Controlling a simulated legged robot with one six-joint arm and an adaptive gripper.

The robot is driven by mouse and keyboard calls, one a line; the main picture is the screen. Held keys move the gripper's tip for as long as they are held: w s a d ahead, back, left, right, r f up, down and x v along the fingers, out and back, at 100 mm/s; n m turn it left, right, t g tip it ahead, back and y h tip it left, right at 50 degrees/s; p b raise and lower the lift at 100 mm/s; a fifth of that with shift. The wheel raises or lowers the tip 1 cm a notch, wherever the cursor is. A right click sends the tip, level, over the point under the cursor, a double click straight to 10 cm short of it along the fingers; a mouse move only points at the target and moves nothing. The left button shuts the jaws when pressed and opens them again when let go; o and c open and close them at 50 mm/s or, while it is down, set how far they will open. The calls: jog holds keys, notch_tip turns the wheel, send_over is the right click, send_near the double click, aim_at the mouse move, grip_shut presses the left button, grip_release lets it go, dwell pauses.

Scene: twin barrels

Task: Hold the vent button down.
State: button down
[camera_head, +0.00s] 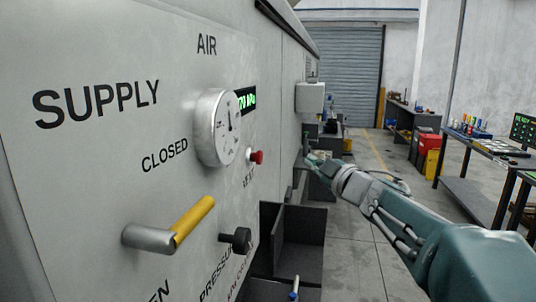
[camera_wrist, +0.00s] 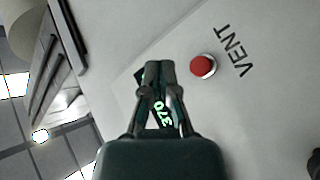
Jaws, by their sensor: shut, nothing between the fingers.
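The red vent button (camera_head: 257,157) sticks out from the pale panel, right of the round gauge. In the wrist view the button (camera_wrist: 203,66) is a red dome in a pale ring, beside the word VENT. My gripper (camera_head: 311,159) is shut and empty, to the right of the button in the head view. In the wrist view my gripper's fingertips (camera_wrist: 160,67) are together, left of the button and apart from it. Nothing touches the button.
The panel carries a gauge (camera_head: 218,127), a green-digit display (camera_head: 246,99), a yellow-ended lever (camera_head: 172,227) and a dark knob (camera_head: 236,240). Dark open bins (camera_head: 300,238) stand below. A workbench (camera_head: 485,150) is at the right, with clear floor between.

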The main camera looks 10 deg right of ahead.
aim_at(256, 157)
jog(key=shift+w+d, duration=0.1)
jog(key=shift+d, duration=0.15)
jog(key=w+a, duration=0.3)
jog(key=a, duration=0.5)
jog(key=shift+w+a, duration=0.15)
jog(key=shift+w, duration=0.05)
dwell(1.5)
jog(key=shift+w+a+r, duration=0.1)
jog(key=shift+a, duration=0.25)
jog(key=shift+w+a, duration=0.2)
jog(key=shift+a, duration=0.25)
dwell(0.8)
dwell(0.9)
jog(key=shift+s+d, duration=0.35)
jog(key=shift+d, duration=0.45)
